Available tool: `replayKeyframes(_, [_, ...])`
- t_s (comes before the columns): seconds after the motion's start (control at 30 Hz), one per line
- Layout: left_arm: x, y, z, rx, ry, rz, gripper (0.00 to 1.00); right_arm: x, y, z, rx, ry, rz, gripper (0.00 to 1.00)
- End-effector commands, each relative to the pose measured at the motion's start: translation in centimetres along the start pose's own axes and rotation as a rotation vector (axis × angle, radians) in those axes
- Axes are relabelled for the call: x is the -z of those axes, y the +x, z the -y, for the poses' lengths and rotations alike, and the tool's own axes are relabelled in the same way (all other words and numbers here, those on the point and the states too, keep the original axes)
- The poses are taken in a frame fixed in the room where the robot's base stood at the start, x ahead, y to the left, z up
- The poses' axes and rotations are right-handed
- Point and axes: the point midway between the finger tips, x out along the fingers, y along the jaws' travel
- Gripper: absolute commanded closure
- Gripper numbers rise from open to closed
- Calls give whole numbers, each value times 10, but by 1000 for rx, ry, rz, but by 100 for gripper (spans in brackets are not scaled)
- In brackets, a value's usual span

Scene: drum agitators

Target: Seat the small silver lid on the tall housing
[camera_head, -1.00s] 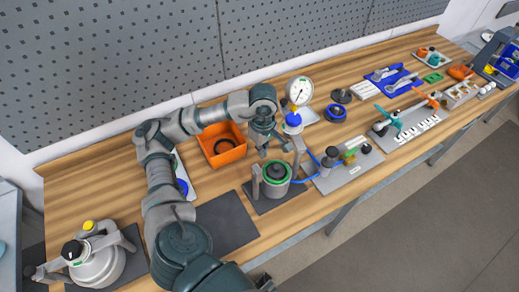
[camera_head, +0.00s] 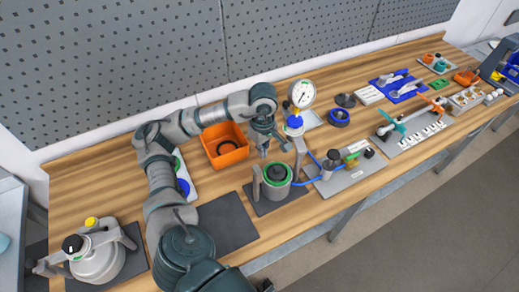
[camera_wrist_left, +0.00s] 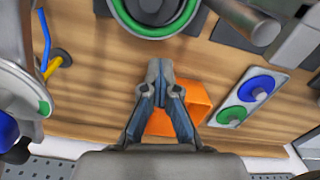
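A grey cylindrical housing with a green ring and a dark top (camera_head: 277,173) stands on a dark mat between upright metal posts. In the left wrist view its green ring (camera_wrist_left: 187,22) shows at the top edge. My left gripper (camera_head: 265,155) hangs just behind and above this housing, pointing down. In the left wrist view its two fingers (camera_wrist_left: 160,68) meet at the tips with nothing seen between them. A wider silver drum (camera_head: 98,262) with a yellow knob and a handle stands at the front left. I cannot make out a small silver lid for certain. My right gripper is out of view.
An orange bin (camera_head: 225,157) with a dark ring inside stands behind the housing. A pressure gauge (camera_head: 302,94) rises at the back right. A blue hose (camera_head: 311,181) runs to a grey valve plate (camera_head: 352,176). A bare dark mat (camera_head: 228,224) lies front left of the housing.

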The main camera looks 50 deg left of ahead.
Motion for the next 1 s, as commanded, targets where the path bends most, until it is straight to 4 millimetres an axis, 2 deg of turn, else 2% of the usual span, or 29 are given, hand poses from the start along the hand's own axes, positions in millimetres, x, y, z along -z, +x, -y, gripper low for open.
replayKeyframes(0.37, [22, 6, 3, 1, -4, 12, 100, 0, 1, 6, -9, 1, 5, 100])
replayKeyframes(0.77, [18, 1, 3, 1, -1, 2, 100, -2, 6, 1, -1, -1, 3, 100])
replayKeyframes(1.0, [27, 3, 5, 2, -1, 5, 100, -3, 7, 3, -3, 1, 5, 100])
